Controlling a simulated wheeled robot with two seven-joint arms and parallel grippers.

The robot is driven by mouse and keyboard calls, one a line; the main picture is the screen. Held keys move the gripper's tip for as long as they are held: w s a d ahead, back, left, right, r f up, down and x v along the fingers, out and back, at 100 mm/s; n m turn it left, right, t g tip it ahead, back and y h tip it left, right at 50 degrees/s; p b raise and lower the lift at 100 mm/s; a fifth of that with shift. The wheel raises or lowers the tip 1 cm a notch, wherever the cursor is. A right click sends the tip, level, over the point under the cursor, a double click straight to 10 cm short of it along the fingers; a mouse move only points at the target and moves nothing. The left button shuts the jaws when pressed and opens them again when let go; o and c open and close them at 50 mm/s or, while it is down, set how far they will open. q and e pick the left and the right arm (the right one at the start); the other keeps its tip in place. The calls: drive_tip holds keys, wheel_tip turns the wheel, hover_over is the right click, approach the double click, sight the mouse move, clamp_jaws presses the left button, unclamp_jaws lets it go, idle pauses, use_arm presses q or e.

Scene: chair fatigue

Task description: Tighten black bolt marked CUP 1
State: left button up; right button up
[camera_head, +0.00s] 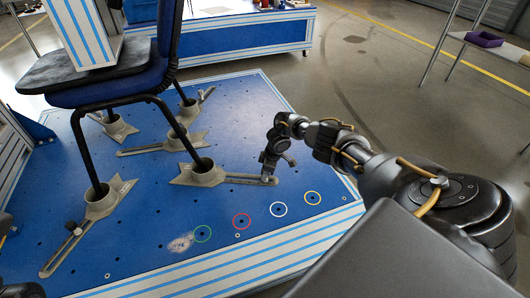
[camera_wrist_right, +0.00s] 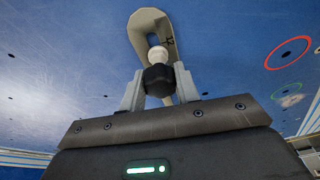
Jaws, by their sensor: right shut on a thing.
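My right gripper (camera_head: 268,178) reaches down to the outer end of a slotted grey clamp arm on the blue platform. In the wrist view, the right gripper (camera_wrist_right: 159,92) has its two fingers shut on a black bolt (camera_wrist_right: 158,78), one on each side. A pale shank or collar shows at the bolt's far side, over the slot of the clamp arm (camera_wrist_right: 146,22). The clamp's cup (camera_head: 203,173) holds a chair leg.
A blue chair (camera_head: 120,90) stands with its legs in several grey cups. Another clamp (camera_head: 58,252) at the front left carries a black bolt (camera_head: 73,228). Coloured rings, one red (camera_head: 242,221), mark holes along the platform's front. Floor to the right is mostly clear.

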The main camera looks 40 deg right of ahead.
drive_tip(key=shift+r+m+p, duration=0.2)
drive_tip(key=shift+m+p, duration=0.3)
drive_tip(key=shift+p, duration=0.35)
drive_tip(key=shift+a+m+h+p, duration=0.1)
drive_tip(key=shift+m+h+p, duration=0.2)
drive_tip(key=shift+m+p, duration=0.8)
drive_tip(key=shift+f+m+p, duration=0.15)
drive_tip(key=shift+m+p, duration=0.25)
drive_tip(key=shift+m+p, duration=0.5)
drive_tip(key=shift+p, duration=0.1)
drive_tip(key=shift+m+t+h+p, duration=0.3)
drive_tip(key=shift+m+h+p, duration=0.1)
drive_tip(key=shift+m+p, duration=0.6)
drive_tip(key=shift+m, duration=0.6)
